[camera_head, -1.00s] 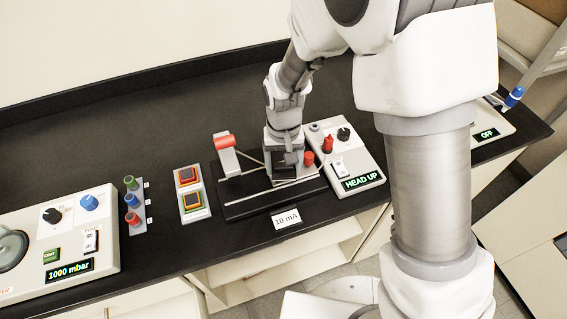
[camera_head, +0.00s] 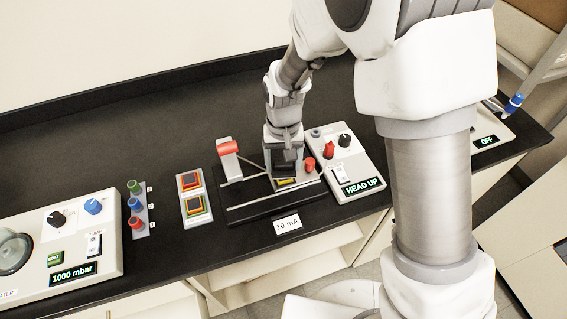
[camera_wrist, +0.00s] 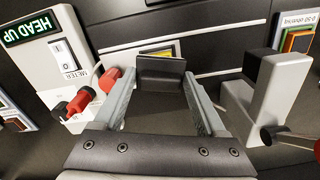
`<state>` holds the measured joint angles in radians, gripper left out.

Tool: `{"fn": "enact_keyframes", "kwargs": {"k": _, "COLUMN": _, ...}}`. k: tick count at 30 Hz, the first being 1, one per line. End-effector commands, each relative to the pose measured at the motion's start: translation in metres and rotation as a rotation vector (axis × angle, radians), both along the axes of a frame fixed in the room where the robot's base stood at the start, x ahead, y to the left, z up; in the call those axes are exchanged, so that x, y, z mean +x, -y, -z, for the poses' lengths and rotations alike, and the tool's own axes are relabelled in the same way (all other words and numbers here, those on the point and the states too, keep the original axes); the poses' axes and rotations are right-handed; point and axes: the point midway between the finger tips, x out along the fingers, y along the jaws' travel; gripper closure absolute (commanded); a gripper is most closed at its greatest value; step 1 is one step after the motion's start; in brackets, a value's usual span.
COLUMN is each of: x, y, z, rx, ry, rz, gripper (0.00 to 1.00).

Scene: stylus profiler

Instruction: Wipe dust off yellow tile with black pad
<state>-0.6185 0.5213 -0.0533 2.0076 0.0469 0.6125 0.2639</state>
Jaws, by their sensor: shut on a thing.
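My gripper (camera_head: 284,166) points down over the black stage of the profiler. In the wrist view my gripper (camera_wrist: 160,80) has its two fingers closed on the black pad (camera_wrist: 160,70). A strip of the yellow tile (camera_wrist: 158,48) shows just beyond the pad, with a grey part beside it. In the head view a sliver of the yellow tile (camera_head: 286,182) shows under the gripper. The pad is over or against the tile; I cannot tell whether they touch. The pad hides most of the tile, and dust cannot be made out.
A white post with a red knob (camera_head: 228,147) stands left of the gripper, a red knob (camera_head: 310,163) close to its right. The HEAD UP control box (camera_head: 352,170) is farther right. A holder with coloured tiles (camera_head: 194,198) lies left. Free black counter lies behind.

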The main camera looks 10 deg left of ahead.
Motion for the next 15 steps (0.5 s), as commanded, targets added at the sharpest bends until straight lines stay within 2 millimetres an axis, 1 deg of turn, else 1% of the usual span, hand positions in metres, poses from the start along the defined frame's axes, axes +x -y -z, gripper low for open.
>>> {"fn": "enact_keyframes", "kwargs": {"k": 1, "x": 0.000, "y": 0.000, "z": -0.008, "rx": 0.000, "ry": 0.001, "rz": 0.000, "gripper": 1.00}}
{"fn": "enact_keyframes", "kwargs": {"k": 15, "x": 0.000, "y": 0.000, "z": -0.043, "rx": 0.000, "ry": 0.001, "rz": -0.001, "gripper": 1.00}}
